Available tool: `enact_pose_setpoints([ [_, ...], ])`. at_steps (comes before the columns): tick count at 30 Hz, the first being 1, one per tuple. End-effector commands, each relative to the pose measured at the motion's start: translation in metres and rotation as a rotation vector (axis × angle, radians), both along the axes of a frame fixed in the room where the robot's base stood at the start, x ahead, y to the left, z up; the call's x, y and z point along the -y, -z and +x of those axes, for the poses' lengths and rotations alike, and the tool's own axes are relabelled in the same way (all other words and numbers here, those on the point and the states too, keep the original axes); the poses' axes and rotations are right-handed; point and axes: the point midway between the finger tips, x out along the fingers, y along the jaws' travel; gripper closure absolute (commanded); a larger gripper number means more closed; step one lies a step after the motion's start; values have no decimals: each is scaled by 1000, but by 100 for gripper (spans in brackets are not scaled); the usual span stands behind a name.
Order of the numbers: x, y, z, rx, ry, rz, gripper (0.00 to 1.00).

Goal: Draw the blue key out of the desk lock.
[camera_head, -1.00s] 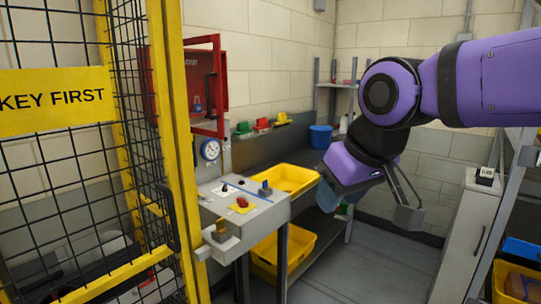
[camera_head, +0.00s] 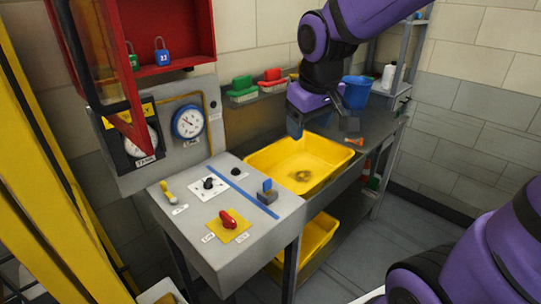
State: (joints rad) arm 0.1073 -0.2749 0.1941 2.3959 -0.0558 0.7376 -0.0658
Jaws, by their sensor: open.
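The blue key (camera_head: 267,185) stands upright in a small grey lock block (camera_head: 268,198) on the right part of the grey desk top (camera_head: 205,245). My gripper (camera_head: 324,127) hangs above the back of the yellow tray, behind and to the right of the key, and clearly apart from it. Its fingers are spread, with nothing seen between them. The fingertips are small and dark here, so their exact height is hard to tell.
A red knob (camera_head: 228,219), a black knob (camera_head: 209,183) and a yellow-handled lever (camera_head: 167,192) stand on the desk left of the key. The yellow tray (camera_head: 262,160) adjoins the desk. A red cabinet (camera_head: 188,50) with an open door hangs at the left.

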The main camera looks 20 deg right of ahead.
Motion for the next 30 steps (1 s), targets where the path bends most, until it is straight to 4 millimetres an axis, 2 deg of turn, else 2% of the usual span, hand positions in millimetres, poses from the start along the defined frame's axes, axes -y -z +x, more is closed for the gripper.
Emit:
enact_pose_setpoints([
  [3,-6,23,25,-43,-38,-3,34],
  [9,-17,64,63,-100,-106,10,34],
  [15,-29,105,92,-147,-166,40,34],
  [21,-37,130,107,-170,-202,65,34],
  [30,-40,152,112,-178,-211,73,34],
])
